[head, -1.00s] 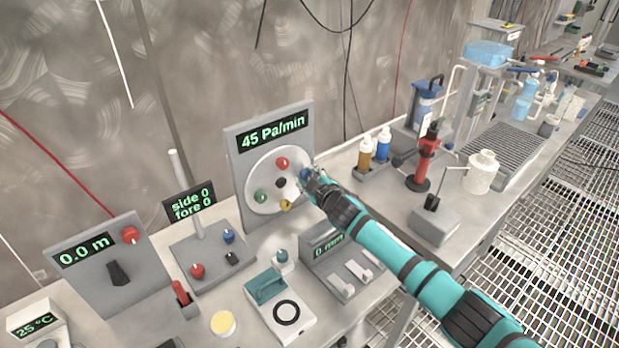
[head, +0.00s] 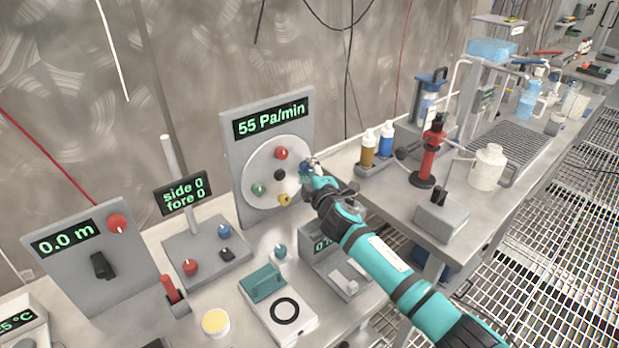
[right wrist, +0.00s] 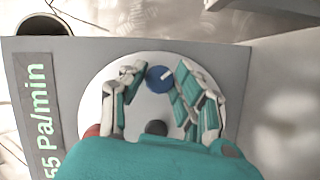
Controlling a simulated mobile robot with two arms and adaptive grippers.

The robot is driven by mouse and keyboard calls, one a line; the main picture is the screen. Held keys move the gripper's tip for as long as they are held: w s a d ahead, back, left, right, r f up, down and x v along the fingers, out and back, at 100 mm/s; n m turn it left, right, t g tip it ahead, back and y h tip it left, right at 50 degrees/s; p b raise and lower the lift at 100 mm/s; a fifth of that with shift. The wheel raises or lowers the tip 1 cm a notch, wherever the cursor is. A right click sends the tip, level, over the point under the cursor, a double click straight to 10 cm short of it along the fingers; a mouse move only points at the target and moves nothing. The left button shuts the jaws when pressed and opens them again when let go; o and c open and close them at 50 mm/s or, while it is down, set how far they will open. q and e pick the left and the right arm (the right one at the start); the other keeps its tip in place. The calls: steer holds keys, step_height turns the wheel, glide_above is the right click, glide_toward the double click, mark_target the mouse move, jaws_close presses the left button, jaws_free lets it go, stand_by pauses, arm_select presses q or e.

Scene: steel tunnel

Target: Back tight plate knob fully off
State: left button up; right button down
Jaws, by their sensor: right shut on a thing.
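A round white plate (head: 268,193) is set on a grey upright panel (head: 238,145). My right gripper (head: 309,170) is at the plate's right edge. In the right wrist view its fingers are on both sides of a blue knob (right wrist: 158,79) with a white pointer mark, and it is shut on it. In the head view the gripper mostly hides that knob. The panel display (head: 271,120) reads 55 Pa/min. My left gripper is out of view.
A joystick box (head: 212,252) with small knobs stands left of the panel. A teal-topped device (head: 265,283) and a grey switch box (head: 341,270) stand in front. Brown and blue bottles (head: 386,141) and a red clamp stand (head: 427,160) are to the right.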

steer(key=shift+f+n+b, duration=0.15)
steer(key=shift+n+b, duration=0.15)
steer(key=shift+n, duration=0.1)
steer(key=c, duration=1)
jaws_free()
